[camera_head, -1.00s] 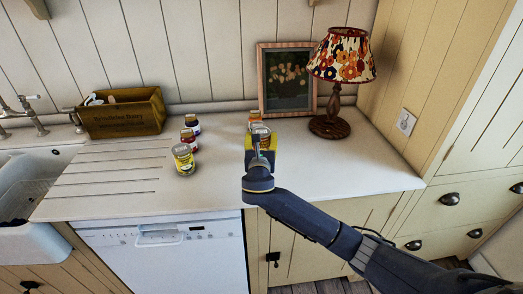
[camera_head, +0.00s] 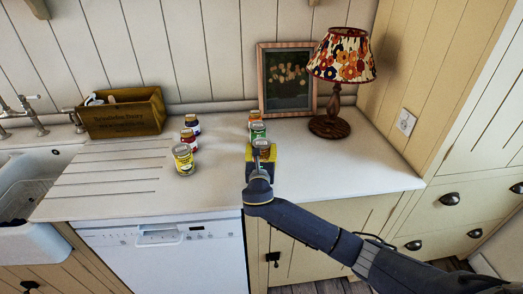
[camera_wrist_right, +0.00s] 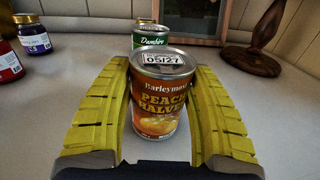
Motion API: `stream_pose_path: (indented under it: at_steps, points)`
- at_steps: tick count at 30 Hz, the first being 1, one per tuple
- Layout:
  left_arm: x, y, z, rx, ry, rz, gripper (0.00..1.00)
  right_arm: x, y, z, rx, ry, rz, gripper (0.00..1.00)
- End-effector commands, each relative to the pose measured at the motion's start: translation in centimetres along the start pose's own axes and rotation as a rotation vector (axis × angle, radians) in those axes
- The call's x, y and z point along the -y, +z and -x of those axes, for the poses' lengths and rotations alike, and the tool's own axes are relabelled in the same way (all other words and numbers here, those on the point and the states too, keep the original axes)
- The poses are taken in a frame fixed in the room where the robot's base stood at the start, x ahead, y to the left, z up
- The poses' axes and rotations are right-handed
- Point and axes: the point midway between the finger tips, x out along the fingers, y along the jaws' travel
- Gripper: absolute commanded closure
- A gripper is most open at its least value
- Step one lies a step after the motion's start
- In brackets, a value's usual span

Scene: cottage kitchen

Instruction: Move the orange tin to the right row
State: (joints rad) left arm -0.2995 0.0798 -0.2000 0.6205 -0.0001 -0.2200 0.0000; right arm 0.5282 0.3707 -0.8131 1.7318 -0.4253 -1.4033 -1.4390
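The orange tin (camera_wrist_right: 160,100), labelled peach halves, stands upright between the yellow fingers of my right gripper (camera_wrist_right: 160,85) in the right wrist view. The fingers lie close against both sides. In the head view my right gripper (camera_head: 262,158) is at the front of the right row, and the tin's top (camera_head: 263,145) shows above it. Directly behind is a green tin (camera_head: 258,130), which also shows in the wrist view (camera_wrist_right: 149,36). Behind that is another orange-coloured tin (camera_head: 254,116). My left gripper is not in view.
A left row holds a yellow tin (camera_head: 184,160), a red jar (camera_head: 189,140) and a dark blue jar (camera_head: 192,123). A wooden crate (camera_head: 122,115) is by the sink. Counter right of my gripper is clear.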

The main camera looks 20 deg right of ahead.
Motion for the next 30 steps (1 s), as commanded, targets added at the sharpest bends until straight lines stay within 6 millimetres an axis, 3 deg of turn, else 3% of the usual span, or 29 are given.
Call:
stream_pose_path:
  at_steps: [6, 16, 20, 30]
  points:
    - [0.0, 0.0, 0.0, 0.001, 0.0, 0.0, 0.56, 0.0, 0.0, 0.0, 0.0, 0.0, 0.0, 0.22]
    - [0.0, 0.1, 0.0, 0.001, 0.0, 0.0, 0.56, 0.0, 0.3, 0.2, 0.0, 0.0, 0.0, 0.22]
    - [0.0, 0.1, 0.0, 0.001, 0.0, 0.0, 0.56, -0.1, 0.2, 1.8, -0.002, 0.002, -0.001, 0.22]
    - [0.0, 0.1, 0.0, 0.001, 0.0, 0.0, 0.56, -0.1, 0.2, 7.7, -0.002, 0.001, -0.001, 0.22]
